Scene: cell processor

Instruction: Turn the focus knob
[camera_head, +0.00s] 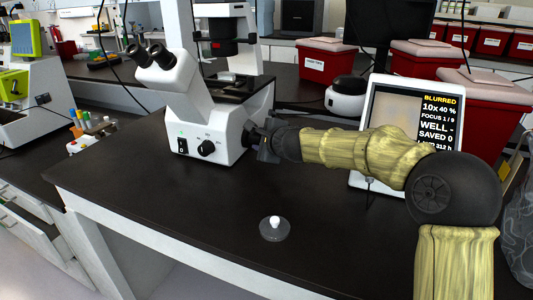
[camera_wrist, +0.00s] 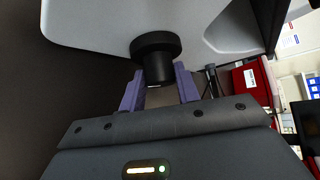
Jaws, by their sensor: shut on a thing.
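The white microscope (camera_head: 215,100) stands on the dark bench at the centre left. Its black focus knob (camera_wrist: 156,55) sticks out from the white base in the wrist view. In the head view the knob on the right side is mostly hidden by my gripper (camera_head: 262,143). In the wrist view my gripper (camera_wrist: 159,90) has its two purple-grey fingers on either side of the knob's narrower shaft, shut on it. A tablet screen (camera_head: 413,115) to the right reads "BLURRED", "10x 40 %", "FOCUS 1 / 9", "WELL -" and "SAVED 0".
A small grey disc with a white knob (camera_head: 274,229) sits on the bench (camera_head: 180,210) near the front edge. Red bins (camera_head: 327,60) and a dark monitor (camera_head: 390,20) stand behind. The bench front left of the disc is clear.

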